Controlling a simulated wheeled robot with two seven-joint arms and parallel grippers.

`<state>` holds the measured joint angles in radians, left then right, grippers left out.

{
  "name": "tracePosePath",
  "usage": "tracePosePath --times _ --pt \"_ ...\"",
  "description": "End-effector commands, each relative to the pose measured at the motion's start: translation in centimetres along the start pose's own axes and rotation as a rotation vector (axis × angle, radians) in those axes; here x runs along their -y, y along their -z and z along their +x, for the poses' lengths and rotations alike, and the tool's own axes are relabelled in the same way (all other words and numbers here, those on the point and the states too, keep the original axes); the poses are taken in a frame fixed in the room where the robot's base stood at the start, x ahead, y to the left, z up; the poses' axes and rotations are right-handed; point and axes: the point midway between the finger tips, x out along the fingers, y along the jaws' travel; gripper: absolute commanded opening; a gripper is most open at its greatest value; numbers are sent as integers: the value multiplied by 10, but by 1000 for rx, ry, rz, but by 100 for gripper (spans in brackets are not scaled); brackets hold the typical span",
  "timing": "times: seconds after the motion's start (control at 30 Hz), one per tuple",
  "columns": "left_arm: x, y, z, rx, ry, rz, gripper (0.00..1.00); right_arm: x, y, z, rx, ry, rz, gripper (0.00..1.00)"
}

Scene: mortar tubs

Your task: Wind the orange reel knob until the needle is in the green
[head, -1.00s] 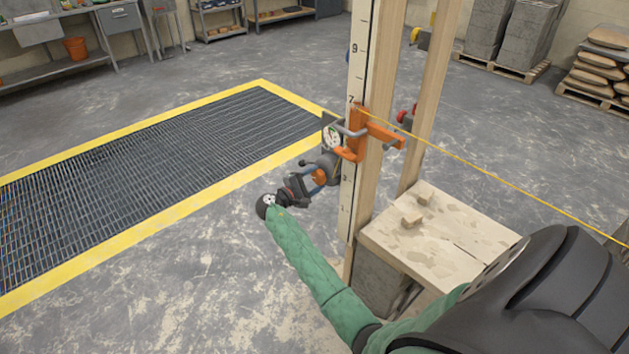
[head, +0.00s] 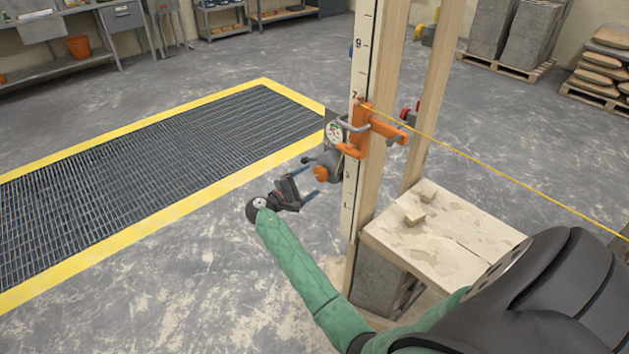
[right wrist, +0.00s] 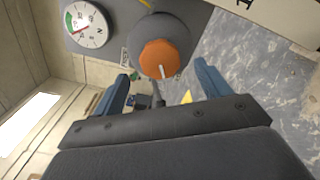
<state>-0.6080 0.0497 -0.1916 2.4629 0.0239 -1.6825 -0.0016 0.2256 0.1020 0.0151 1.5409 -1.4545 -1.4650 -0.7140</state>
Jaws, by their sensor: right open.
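The orange reel knob (head: 320,173) sits on a grey round housing on the post. In the right wrist view the knob (right wrist: 163,60) has a white mark pointing toward the picture's bottom. My right gripper (head: 312,183) is open, its blue fingers apart and backed off from the knob with nothing between them. In the right wrist view the right gripper (right wrist: 161,80) faces the knob, one finger to each side. The dial gauge (right wrist: 87,25) is white with a green band on its left; its red needle points lower left, at or near the green's lower end. My left gripper is out of view.
An orange bracket (head: 362,130) on the wooden post (head: 350,215) holds a yellow line (head: 480,157) running right. A board with mortar (head: 440,240) rests on grey blocks right of the post. Floor left of the post is open around the grating (head: 150,175).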

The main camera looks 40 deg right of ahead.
Motion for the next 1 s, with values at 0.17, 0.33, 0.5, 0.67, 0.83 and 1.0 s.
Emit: tracePosePath --times 0.17,0.33,0.5,0.67,0.83,1.0 --pt "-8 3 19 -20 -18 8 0 2 1 -26 0 1 0 76" --pt "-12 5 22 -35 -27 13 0 1 0 -34 1 1 -1 76" --pt "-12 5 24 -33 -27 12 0 0 0 -34 1 0 -1 76" --pt "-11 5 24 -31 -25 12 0 0 0 -34 1 0 -1 76" --pt "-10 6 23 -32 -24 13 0 0 0 -34 1 0 -1 76" --pt "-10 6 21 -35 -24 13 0 0 0 -34 1 0 -1 76"
